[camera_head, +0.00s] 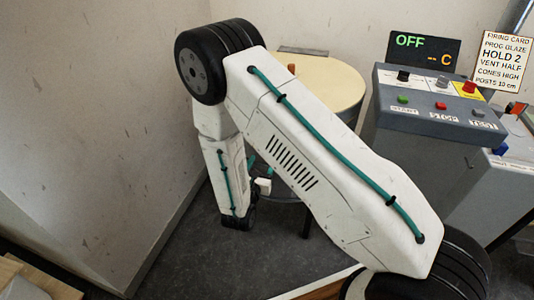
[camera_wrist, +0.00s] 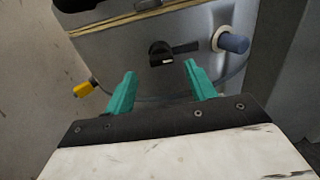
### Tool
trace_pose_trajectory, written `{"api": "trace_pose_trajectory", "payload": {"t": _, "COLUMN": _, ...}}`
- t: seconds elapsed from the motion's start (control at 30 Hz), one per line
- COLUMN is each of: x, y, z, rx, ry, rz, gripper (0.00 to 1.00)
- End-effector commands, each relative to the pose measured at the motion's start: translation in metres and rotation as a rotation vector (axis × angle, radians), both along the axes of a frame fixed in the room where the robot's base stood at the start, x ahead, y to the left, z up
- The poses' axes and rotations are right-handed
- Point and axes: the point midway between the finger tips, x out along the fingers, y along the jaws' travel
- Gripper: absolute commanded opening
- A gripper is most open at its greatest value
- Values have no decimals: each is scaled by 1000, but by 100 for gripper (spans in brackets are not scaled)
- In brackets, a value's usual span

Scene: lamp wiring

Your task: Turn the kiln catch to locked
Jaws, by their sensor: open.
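The kiln shows in the head view as a round drum with a cream lid (camera_head: 335,88), partly hidden behind my arm. In the wrist view its grey curved wall (camera_wrist: 115,58) fills the upper middle. A black catch (camera_wrist: 160,53) sits on that wall just below the lid seam, with a dark bar (camera_wrist: 186,47) reaching to the right. My gripper (camera_wrist: 160,69) is open, its two teal fingers apart and pointing at the wall. The catch appears between and beyond the fingertips. I see no contact, but the gap is hard to judge.
A blue-grey round knob (camera_wrist: 233,43) sticks out right of the catch. A yellow piece (camera_wrist: 83,90) sits at the left. The control panel (camera_head: 430,105) and display reading OFF (camera_head: 424,49) stand right of the kiln. A wall closes the left side.

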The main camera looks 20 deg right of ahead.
Motion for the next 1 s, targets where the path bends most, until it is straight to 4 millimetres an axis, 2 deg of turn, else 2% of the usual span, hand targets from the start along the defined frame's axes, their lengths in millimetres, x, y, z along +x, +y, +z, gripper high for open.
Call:
{"api": "trace_pose_trajectory", "payload": {"t": 0.1, "x": 17, "y": -14, "z": 0, "rx": 1, "ry": -1, "rz": -6, "gripper": 55}}
{"api": "trace_pose_trajectory", "payload": {"t": 0.3, "x": 38, "y": -29, "z": 1, "rx": -1, "ry": -1, "rz": -5, "gripper": 55}}
{"api": "trace_pose_trajectory", "payload": {"t": 0.7, "x": 46, "y": -35, "z": 1, "rx": 0, "ry": 0, "rz": -3, "gripper": 55}}
{"api": "trace_pose_trajectory", "payload": {"t": 0.87, "x": 46, "y": -35, "z": 1, "rx": 0, "ry": 0, "rz": -4, "gripper": 11}}
{"api": "trace_pose_trajectory", "payload": {"t": 1.0, "x": 46, "y": -35, "z": 1, "rx": -1, "ry": 1, "rz": -4, "gripper": 11}}
